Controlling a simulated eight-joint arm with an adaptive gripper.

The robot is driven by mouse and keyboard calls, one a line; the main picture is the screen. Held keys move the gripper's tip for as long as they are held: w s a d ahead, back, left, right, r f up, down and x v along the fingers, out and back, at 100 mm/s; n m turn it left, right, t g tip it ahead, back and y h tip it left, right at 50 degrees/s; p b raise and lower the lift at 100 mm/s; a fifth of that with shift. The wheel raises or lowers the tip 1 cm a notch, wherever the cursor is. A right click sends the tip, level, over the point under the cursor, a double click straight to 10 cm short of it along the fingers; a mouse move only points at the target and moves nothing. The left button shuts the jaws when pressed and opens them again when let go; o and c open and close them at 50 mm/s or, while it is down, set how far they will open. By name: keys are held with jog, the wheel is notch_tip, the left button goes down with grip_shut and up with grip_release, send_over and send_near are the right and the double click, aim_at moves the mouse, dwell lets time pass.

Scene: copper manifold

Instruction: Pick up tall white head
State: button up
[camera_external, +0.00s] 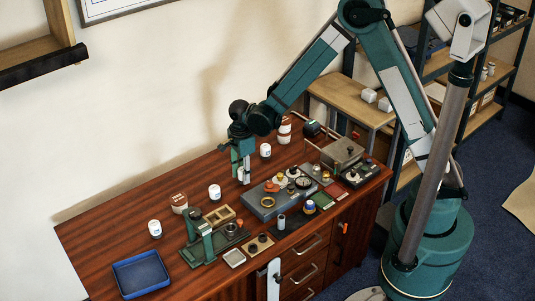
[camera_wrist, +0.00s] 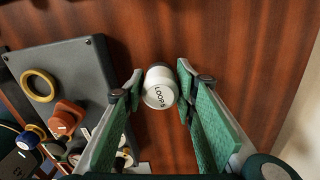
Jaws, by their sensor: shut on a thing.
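A white cylindrical head (camera_wrist: 160,87) marked "LOOP 5" stands between my fingertips in the wrist view, over the brown wooden table. My gripper (camera_wrist: 161,76) has its green-padded fingers shut on it, one on each side. In the external view my gripper (camera_external: 243,177) points down near the table's back edge, behind the grey plate. The head is small there and mostly hidden by the fingers. I cannot tell whether it touches the table.
A grey plate (camera_wrist: 75,55) with a yellow ring (camera_wrist: 40,85) and an orange-red knob (camera_wrist: 66,115) lies to the left. White jars stand along the back, including one at left (camera_external: 155,229). A blue tray (camera_external: 140,276) sits front left. A green fixture (camera_external: 205,245) stands beside it.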

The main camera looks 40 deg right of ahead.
notch_tip(320, 180, up, 8)
jog(key=shift+r+p, duration=0.15)
jog(key=shift+p, duration=0.7)
dwell(0.4)
jog(key=w+d+r+m+p, duration=0.1)
jog(key=w+d, duration=0.3)
jog(key=d, duration=0.6)
jog(key=w+d+r+m+p, duration=0.1)
jog(key=w+d, duration=0.3)
jog(key=d, duration=0.7)
jog(key=w+d+r+m+p, duration=0.1)
jog(key=w+d+r+m, duration=0.2)
jog(key=d, duration=0.8)
jog(key=shift+w+d, duration=0.2)
jog(key=shift+w, duration=0.4)
jog(key=s+d+r+m+p, duration=0.1)
jog(key=s+d+r+m, duration=0.1)
jog(key=d, duration=1.6)
jog(key=s+d+r+m+p, duration=0.2)
jog(key=d+r+m, duration=0.1)
jog(key=d, duration=1.5)
jog(key=shift+d+m, duration=0.3)
jog(key=shift+d, duration=0.1)
jog(key=shift+f+b, duration=0.45)
jog(key=shift+f, duration=2.6)
